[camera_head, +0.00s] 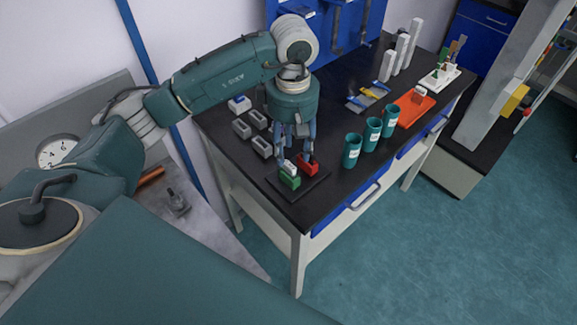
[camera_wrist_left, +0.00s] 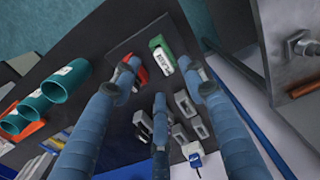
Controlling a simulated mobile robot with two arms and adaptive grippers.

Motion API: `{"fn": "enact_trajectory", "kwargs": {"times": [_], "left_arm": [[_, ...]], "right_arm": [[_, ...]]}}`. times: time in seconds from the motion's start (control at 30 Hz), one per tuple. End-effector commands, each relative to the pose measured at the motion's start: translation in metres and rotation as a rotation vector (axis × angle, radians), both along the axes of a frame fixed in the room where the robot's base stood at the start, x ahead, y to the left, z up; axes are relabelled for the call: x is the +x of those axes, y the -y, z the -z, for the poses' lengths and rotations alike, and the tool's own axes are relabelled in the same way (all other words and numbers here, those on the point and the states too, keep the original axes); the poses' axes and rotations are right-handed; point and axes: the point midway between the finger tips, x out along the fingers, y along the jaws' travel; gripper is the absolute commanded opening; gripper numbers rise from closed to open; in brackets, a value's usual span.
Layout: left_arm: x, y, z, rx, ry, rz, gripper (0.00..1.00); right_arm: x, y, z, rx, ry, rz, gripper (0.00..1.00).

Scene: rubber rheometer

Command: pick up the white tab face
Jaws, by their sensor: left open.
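A small white tab face (camera_head: 289,167) shows at the green block (camera_head: 290,181) on a dark plate near the table's front left corner. In the left wrist view the white tab face (camera_wrist_left: 165,61) has dark print and lies against the green block (camera_wrist_left: 157,43). A red block (camera_head: 308,168) sits just to the right of it in the head view. My left gripper (camera_head: 298,155) points down above these blocks, with its fingers spread. In the left wrist view the spread fingers of my left gripper (camera_wrist_left: 160,75) have the white tab between two tips, with no visible grasp. My right gripper is not in view.
Several grey open boxes (camera_head: 262,147) stand left of my gripper. Several teal cups (camera_head: 352,150) line the front edge, with an orange tray (camera_head: 415,107) beyond. White upright pieces (camera_head: 387,66) stand at the back.

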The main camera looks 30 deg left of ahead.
Motion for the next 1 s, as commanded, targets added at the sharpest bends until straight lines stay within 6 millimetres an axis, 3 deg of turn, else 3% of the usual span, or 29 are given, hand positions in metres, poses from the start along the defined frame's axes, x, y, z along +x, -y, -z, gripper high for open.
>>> {"fn": "enact_trajectory", "kwargs": {"times": [0.17, 0.33, 0.5, 0.77, 1.0], "left_arm": [[-0.001, 0.0, 0.012, 0.0, -0.002, 0.0, 0.43], [-0.004, 0.002, 0.034, 0.0, -0.005, 0.0, 0.43], [-0.003, 0.002, 0.056, 0.0, -0.002, -0.001, 0.43], [-0.002, 0.001, 0.061, 0.0, 0.002, 0.0, 0.43], [-0.002, 0.001, 0.061, 0.001, 0.001, 0.0, 0.0]], "right_arm": [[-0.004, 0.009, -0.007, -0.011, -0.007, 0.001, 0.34], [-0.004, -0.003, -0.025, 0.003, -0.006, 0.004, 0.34], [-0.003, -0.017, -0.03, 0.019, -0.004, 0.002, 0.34], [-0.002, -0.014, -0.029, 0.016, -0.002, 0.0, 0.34], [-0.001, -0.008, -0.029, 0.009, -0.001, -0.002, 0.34]]}}
